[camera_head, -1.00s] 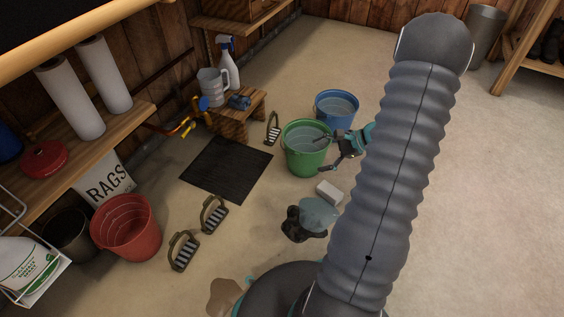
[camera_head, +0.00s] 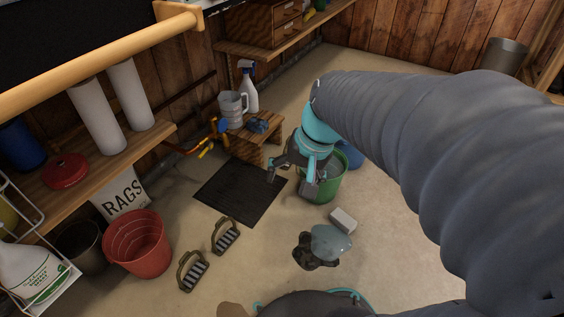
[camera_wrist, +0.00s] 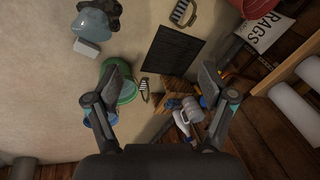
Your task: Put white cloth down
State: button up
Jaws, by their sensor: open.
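My gripper (camera_head: 290,181) is open and empty, raised at the left side of the green bucket (camera_head: 328,189). Its spread fingers also show in the wrist view (camera_wrist: 163,82), with nothing between the tips. No thing is plainly recognisable as a white cloth. A small whitish block (camera_head: 342,220) lies on the floor in front of the bucket; I cannot tell whether it is folded cloth. It also shows in the wrist view (camera_wrist: 87,48). A pale blue-grey patch (camera_head: 331,242) and a dark lumpy thing (camera_head: 308,253) lie beside it.
A black mat (camera_head: 240,194) lies left of the gripper. Two stirrups (camera_head: 225,236) lie nearer. A wooden stool (camera_head: 252,141) carries a jug (camera_head: 233,107) and a spray bottle (camera_head: 249,88). A red bucket (camera_head: 137,243) stands by the shelf. The right floor is open.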

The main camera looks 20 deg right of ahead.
jog(key=s+a+r+n+t+h, duration=0.2)
jog(key=s+r+n, duration=0.2)
jog(key=s, duration=0.3)
jog(key=shift+r+n+t, duration=0.2)
jog(key=shift+n+t, duration=0.1)
jog(key=shift+t, duration=0.1)
jog(key=shift+r, duration=0.1)
